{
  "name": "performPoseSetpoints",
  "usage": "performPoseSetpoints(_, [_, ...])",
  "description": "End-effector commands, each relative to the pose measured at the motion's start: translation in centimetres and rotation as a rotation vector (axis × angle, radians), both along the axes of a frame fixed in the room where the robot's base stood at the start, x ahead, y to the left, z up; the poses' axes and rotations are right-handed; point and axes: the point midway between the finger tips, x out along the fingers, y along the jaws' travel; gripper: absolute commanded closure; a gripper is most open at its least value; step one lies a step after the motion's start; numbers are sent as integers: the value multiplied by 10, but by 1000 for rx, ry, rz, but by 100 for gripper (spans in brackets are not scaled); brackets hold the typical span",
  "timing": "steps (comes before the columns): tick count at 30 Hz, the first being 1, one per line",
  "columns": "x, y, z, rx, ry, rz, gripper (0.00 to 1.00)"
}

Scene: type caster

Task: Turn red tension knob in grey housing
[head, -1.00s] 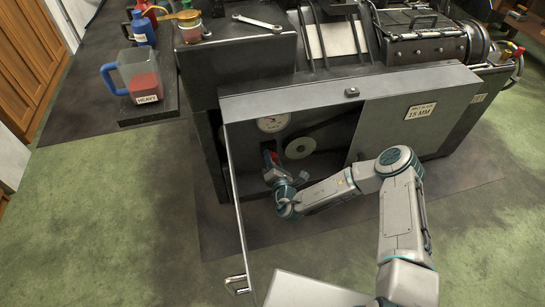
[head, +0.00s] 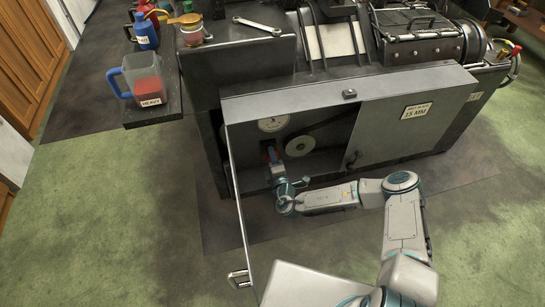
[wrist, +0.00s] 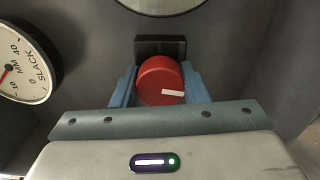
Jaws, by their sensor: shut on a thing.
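The red tension knob (wrist: 160,80) sits in front of a dark grey block (wrist: 160,46) in the wrist view, with a white mark on its face. My gripper (wrist: 160,90) is shut on the knob, a blue finger on each side of it. In the head view my gripper (head: 272,157) reaches into the open grey housing (head: 240,110), and only a little red shows there. A round white gauge (wrist: 25,67) reads "MM SLACK", its red needle near the lower left of the dial. It also shows in the head view (head: 272,124).
A pale pulley wheel (head: 299,146) is right of my gripper inside the housing. A grey panel (head: 408,135) labelled "15 MM" covers the housing's right side. A jug marked "HEAVY" (head: 147,80) and a wrench (head: 258,25) are on top surfaces.

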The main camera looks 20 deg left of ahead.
Motion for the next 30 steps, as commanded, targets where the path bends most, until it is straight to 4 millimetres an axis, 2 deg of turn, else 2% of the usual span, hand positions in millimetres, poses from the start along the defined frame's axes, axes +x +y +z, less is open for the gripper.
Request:
performPoseSetpoints(11, [-1, 0, -2, 4, 6, 1, 82])
performPoseSetpoints(12, [-1, 0, -2, 3, 5, 1, 57])
performPoseSetpoints(14, [-1, 0, -2, 3, 5, 1, 40])
performPoseSetpoints(15, [-1, 0, -1, 3, 5, 1, 38])
performPoseSetpoints(25, [-3, -3, 0, 3, 4, 0, 38])
performPoseSetpoints(30, [-24, -15, 1, 4, 7, 0, 38])
